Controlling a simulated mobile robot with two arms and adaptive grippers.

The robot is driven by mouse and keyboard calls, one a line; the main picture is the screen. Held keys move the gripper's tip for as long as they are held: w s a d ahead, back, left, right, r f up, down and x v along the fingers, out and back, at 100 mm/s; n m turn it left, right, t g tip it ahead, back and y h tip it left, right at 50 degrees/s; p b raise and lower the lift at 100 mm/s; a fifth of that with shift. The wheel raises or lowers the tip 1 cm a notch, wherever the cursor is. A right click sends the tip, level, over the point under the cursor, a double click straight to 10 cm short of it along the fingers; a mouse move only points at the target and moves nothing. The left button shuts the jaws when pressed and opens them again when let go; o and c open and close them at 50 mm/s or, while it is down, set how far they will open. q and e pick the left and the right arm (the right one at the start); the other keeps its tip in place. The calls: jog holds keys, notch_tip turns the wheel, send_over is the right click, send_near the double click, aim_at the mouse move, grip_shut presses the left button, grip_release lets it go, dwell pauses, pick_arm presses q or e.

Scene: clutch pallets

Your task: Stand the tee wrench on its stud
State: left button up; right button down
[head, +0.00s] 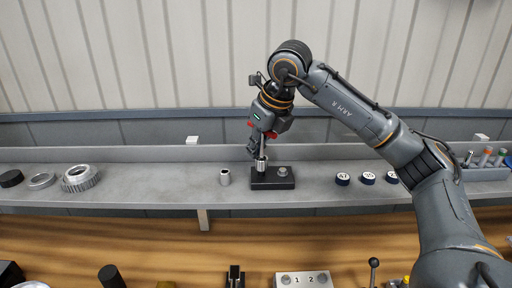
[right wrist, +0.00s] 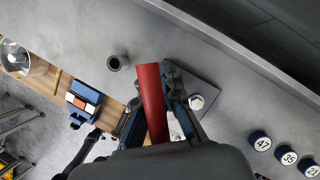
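My right gripper (head: 260,152) points down over the shelf in the head view. Its fingers (right wrist: 157,98) close on the red bar of the tee wrench (right wrist: 152,100) in the right wrist view. In the head view a bright metal socket end (head: 261,164) shows just below the fingers, over the left part of a black block (head: 272,183). I cannot tell whether it touches the block. A hex-headed stud (head: 283,171) stands on the block's right part, and shows beside the fingers in the wrist view (right wrist: 196,102). The left gripper is not in view.
A small hollow metal cylinder (head: 225,177) stands left of the block. Numbered discs (head: 343,179) lie to the right. A gear (head: 79,178) and rings lie far left. The shelf (head: 160,190) between gear and cylinder is clear. A wall runs behind.

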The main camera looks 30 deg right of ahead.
jog(key=shift+f+b, duration=0.7)
jog(key=shift+f, duration=0.15)
dwell(0.6)
jog(key=c, duration=1)
grip_release()
jog(key=shift+r, duration=0.1)
jog(key=shift+r+p, duration=2.8)
jog(key=shift+r, duration=0.65)
jog(key=shift+f, duration=0.1)
